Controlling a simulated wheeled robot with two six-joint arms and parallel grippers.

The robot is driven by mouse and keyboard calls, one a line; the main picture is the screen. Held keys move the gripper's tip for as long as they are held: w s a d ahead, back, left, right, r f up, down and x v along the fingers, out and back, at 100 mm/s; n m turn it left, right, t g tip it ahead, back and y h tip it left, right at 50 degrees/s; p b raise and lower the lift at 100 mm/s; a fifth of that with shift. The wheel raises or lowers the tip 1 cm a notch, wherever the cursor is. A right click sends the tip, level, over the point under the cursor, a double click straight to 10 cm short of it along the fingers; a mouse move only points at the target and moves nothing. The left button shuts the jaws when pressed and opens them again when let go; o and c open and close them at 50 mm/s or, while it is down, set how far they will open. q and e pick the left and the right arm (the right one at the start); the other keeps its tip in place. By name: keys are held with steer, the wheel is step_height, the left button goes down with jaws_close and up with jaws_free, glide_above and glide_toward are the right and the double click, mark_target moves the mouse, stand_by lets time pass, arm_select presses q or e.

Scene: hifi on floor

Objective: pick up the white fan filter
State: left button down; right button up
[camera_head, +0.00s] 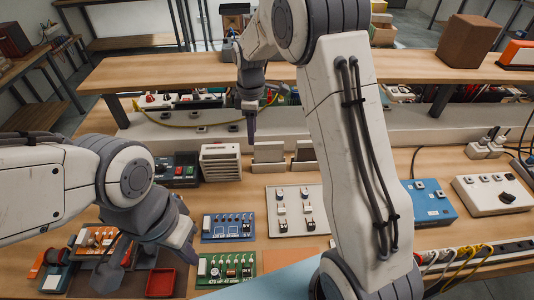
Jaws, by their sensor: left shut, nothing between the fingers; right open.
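The white fan filter (220,162) is a small white box with horizontal slats on its front. It stands upright on the wooden bench, left of centre. My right gripper (251,137) hangs fingers down, up and to the right of the filter, and holds nothing. Its jaws are seen nearly edge-on, so the gap between them is hard to make out.
A dark control box with buttons (178,170) stands just left of the filter. White-faced blocks (269,155) stand to its right. Blue (228,227) and green (227,267) circuit boards and a white switch panel (297,210) lie in front. A raised shelf (180,72) runs behind.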

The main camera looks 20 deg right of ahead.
steer(key=n, duration=0.1)
glide_above(269, 149)
steer(key=f, duration=0.4)
steer(key=shift+w+d+f, duration=0.15)
steer(key=shift+w+f, duration=0.1)
step_height(269, 149, down, 4)
steer(key=shift+d+f+p, duration=0.15)
steer(key=shift+f+p, duration=0.1)
steer(key=shift+p, duration=0.3)
steer(key=f+p, duration=0.1)
steer(key=f, duration=0.1)
steer(key=f+p, duration=0.1)
steer(key=f, duration=0.1)
steer(key=shift+w+a+f, duration=0.1)
steer(key=shift+a+f, duration=0.1)
steer(key=shift+f, duration=0.7)
jaws_close()
